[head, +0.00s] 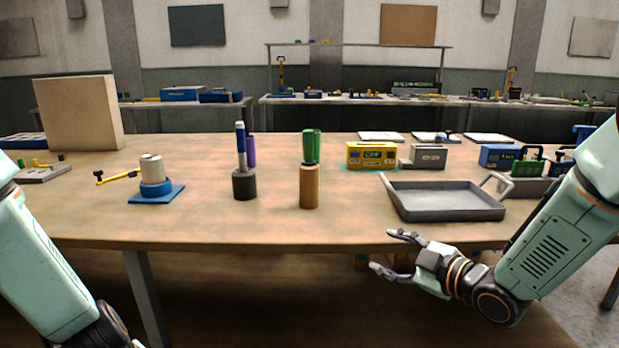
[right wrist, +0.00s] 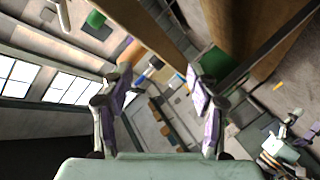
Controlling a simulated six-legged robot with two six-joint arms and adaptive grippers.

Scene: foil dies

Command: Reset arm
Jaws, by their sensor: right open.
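My right gripper (head: 390,251) is open and empty in the head view, in front of the table's front edge and below the grey tray. Its two fingers point left and stand apart. In the right wrist view the fingers of my right gripper (right wrist: 160,95) are spread, with nothing between them. My left arm shows at the lower left of the head view, and its gripper is out of that view.
The grey tray (head: 447,214) lies near the table's front right. A wooden cylinder with a green top (head: 310,185), a dark holder with a marker (head: 244,186) and a blue stand with a white spool (head: 155,192) stand further left. The front strip of the table (head: 240,227) is clear.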

